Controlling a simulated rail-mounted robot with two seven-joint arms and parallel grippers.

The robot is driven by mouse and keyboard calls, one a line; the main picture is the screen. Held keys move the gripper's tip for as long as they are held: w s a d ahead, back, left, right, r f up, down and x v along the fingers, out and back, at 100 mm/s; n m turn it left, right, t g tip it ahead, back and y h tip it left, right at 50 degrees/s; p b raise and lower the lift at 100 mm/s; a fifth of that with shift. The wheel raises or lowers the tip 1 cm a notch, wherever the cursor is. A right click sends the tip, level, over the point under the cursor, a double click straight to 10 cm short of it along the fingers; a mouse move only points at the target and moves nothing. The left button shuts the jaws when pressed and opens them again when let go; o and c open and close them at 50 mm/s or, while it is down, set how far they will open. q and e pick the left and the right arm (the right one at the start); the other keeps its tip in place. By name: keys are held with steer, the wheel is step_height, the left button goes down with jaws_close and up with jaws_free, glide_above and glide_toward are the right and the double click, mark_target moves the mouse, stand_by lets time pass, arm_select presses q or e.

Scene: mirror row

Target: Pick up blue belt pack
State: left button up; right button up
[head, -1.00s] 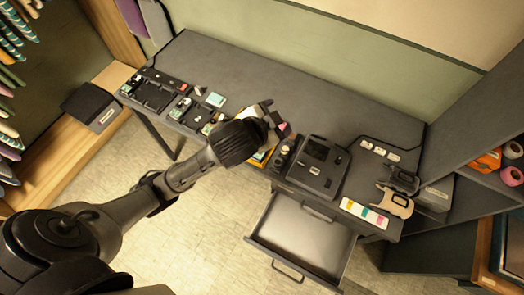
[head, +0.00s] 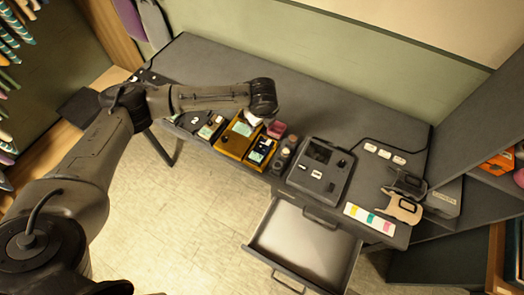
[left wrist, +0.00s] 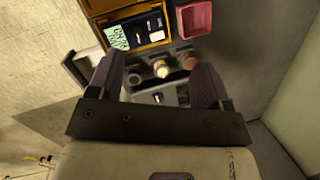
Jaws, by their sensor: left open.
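A yellow tray (head: 228,148) sits at the desk's front edge, left of the dark console, holding packs with pale green screens. In the left wrist view the tray (left wrist: 99,7) shows at the top, with a dark blue pack (left wrist: 147,27) bearing a green screen and pale labels; it looks like the blue belt pack. My left gripper (left wrist: 157,62) is open and empty. Its fingers frame a grey holder with round-topped pieces (left wrist: 161,69), beside the tray. My right gripper is out of view.
A pink box (head: 277,128) stands behind the round-topped pieces. A dark console (head: 320,168) is to the right, above an open, empty-looking drawer (head: 303,245). More dark devices (head: 190,118) lie left of the tray. The desk's back strip (head: 340,95) is clear.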

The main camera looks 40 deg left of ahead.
mark_target(261, 147)
arm_select(q)
steer(key=f+m, duration=0.3)
steer(key=m, duration=0.1)
steer(key=s+d+f+m+g+h, duration=0.1)
steer(key=f+m, duration=0.3)
steer(key=m, duration=0.1)
steer(key=f+m+g+h, duration=0.1)
steer(key=f+m, duration=0.2)
steer(key=m, duration=0.1)
steer(key=shift+s+d+f+m+p, duration=0.25)
steer(key=shift+s+m+p, duration=0.05)
steer(key=shift+p, duration=0.1)
steer(key=shift+f, duration=0.5)
steer(key=shift+s+a+f+p, duration=0.15)
steer(key=shift+f+p, duration=0.45)
steer(key=shift+f, duration=1.6)
steer(key=c, duration=0.9)
steer(key=shift+o, duration=0.2)
steer(key=shift+r, duration=0.1)
